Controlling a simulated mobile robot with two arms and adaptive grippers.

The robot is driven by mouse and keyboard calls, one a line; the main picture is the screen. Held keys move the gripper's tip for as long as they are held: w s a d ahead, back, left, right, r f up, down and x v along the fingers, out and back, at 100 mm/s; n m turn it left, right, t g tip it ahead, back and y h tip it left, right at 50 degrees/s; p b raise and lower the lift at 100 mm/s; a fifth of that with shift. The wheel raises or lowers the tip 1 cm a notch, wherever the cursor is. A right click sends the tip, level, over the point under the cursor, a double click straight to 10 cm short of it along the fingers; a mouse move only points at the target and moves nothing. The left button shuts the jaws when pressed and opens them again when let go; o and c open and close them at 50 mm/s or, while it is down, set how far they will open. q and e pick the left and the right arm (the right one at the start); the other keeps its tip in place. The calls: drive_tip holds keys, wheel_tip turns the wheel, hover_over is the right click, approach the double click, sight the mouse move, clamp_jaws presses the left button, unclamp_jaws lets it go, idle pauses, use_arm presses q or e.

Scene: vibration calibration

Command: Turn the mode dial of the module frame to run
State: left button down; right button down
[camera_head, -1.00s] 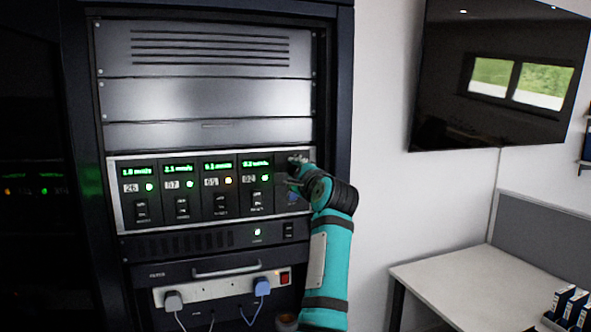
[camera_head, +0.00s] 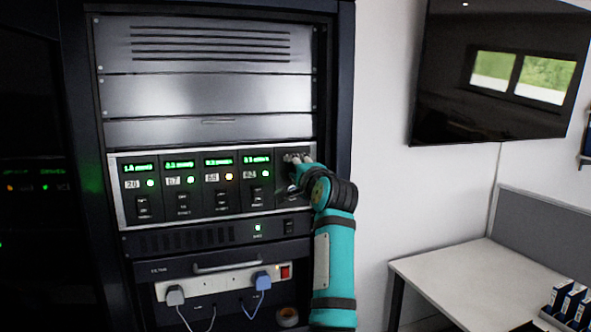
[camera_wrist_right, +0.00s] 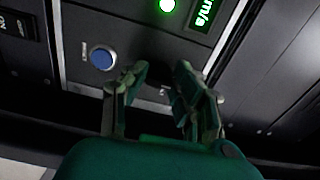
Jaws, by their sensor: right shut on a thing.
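The module frame (camera_head: 118,199) is a silver-edged unit in the rack with several dark modules, each with a green display. My right gripper (camera_head: 297,160) reaches its right-end panel from the lower right. In the right wrist view my right gripper (camera_wrist_right: 160,78) has its two fingertips against the dark panel with a narrow gap between them. It is shut on the mode dial, which the fingers almost wholly hide, so its pointer cannot be read. A round blue button (camera_wrist_right: 103,57) sits on the panel beside the fingers. My left gripper is not in view.
Below the frame are a vented panel with a green lamp and a power strip (camera_head: 215,281) with two plugs and cables. A white table (camera_head: 450,275) stands at the right, with a dark screen (camera_head: 490,75) on the wall above.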

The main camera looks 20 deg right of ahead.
idle(0.3)
drive_tip(key=c, duration=1)
unclamp_jaws()
drive_tip(key=shift+c, duration=0.2)
drive_tip(key=s, duration=1.2)
drive_tip(key=shift+d, duration=0.2)
drive_tip(key=shift+w+f, duration=0.1)
drive_tip(key=shift+f, duration=0.05)
